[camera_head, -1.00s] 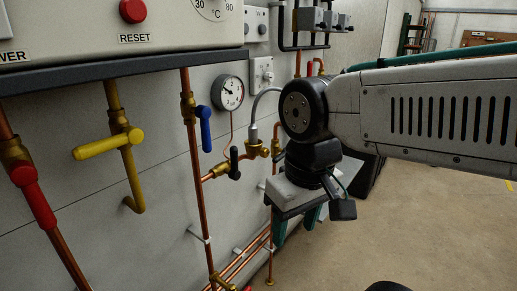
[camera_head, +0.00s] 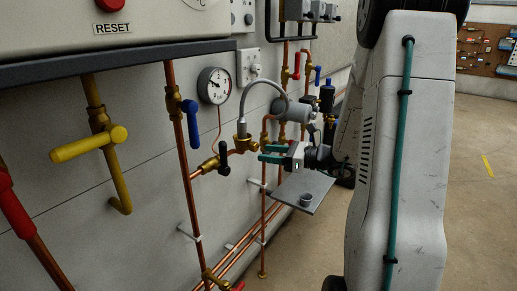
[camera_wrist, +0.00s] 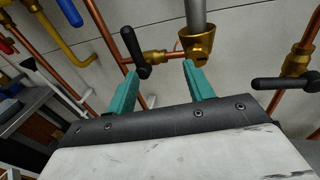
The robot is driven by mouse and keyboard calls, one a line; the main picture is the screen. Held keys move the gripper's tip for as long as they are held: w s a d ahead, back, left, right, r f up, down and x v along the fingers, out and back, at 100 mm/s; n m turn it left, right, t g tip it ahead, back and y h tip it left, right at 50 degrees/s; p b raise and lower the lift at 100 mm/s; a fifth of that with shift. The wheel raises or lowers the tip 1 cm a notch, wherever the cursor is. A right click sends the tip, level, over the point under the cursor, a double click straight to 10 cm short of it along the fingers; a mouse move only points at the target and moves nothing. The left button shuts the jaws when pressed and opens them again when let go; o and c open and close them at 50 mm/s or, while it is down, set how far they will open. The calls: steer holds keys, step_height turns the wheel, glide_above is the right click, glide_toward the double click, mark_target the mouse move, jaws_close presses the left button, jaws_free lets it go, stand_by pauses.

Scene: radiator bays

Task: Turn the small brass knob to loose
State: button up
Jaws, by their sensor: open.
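No separate small knob stands out clearly. A brass fitting (camera_head: 241,143) sits at the lower end of a grey flexible hose; it also shows in the wrist view (camera_wrist: 199,47), ahead of the right finger. I cannot tell whether it carries the small brass knob. A valve with a black lever (camera_head: 224,156) is left of it, and that lever is ahead of the left finger in the wrist view (camera_wrist: 133,46). My gripper (camera_head: 261,153) points at the pipework from the right. Its teal fingers (camera_wrist: 160,70) are apart, with nothing held between them.
A second black lever (camera_wrist: 285,83) and brass valve lie right of the fingers. A pressure gauge (camera_head: 214,86), a blue lever (camera_head: 190,107) and a yellow lever (camera_head: 88,144) are to the left. A grey shelf (camera_head: 292,187) with a small cup (camera_head: 305,199) is below my gripper.

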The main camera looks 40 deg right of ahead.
mark_target(257, 147)
steer(key=d+f+m+t+h, duration=0.2)
steer(key=d+m, duration=0.1)
steer(key=d, duration=0.2)
steer(key=x, duration=0.8)
steer(key=shift+r, duration=0.15)
steer(key=c, duration=1)
